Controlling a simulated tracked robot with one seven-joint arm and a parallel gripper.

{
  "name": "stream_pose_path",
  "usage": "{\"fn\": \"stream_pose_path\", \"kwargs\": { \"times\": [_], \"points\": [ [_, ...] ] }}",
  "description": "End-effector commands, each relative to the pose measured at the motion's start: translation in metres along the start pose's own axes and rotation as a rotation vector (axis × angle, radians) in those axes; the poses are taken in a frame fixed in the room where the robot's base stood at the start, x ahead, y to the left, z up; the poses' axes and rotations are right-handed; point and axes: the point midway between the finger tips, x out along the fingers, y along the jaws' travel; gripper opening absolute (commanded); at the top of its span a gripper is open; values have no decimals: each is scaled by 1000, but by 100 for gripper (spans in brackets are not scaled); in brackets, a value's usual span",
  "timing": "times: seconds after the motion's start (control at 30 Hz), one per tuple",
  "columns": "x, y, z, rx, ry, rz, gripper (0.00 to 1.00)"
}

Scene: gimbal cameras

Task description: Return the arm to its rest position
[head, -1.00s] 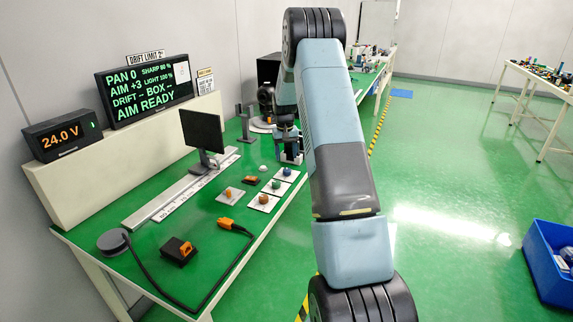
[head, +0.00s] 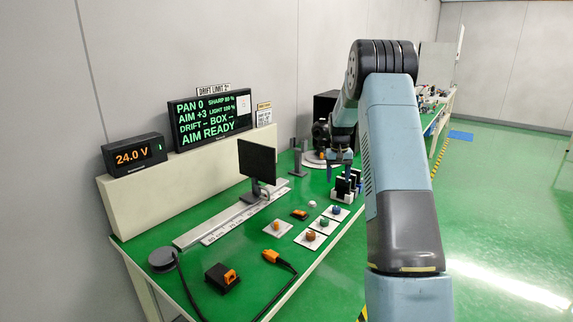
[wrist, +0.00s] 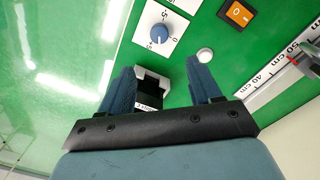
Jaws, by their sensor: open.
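My arm (head: 400,190) rises at the right of the head view, bends at its black elbow joint, and reaches down over the far part of the green bench (head: 200,245). My gripper (head: 339,168) hangs above a small black-and-white rack (head: 346,188). In the wrist view my gripper (wrist: 160,85) has its two blue fingers spread apart with nothing held between them. The rack (wrist: 152,84) shows below and between the fingers, partly hidden by the near finger and gripper body. Whether the fingers touch it cannot be told.
A blue knob (head: 337,210), other knobs and a white button (head: 312,204) lie just in front of the rack. A black monitor (head: 257,162) stands left of the gripper. A display (head: 210,118) reads AIM READY. Open floor (head: 500,210) lies to the right.

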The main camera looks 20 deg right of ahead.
Motion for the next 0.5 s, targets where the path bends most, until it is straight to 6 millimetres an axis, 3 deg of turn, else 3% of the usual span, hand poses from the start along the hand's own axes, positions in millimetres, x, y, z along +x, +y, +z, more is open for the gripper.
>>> {"fn": "stream_pose_path", "kwargs": {
  "times": [0.17, 0.27, 0.5],
  "points": [
    [-12, -4, 6, -5, 10, 0, 63],
    [-36, -12, 19, -13, 30, -1, 63],
    [-104, -38, 69, -44, 92, -6, 63]
  ]
}}
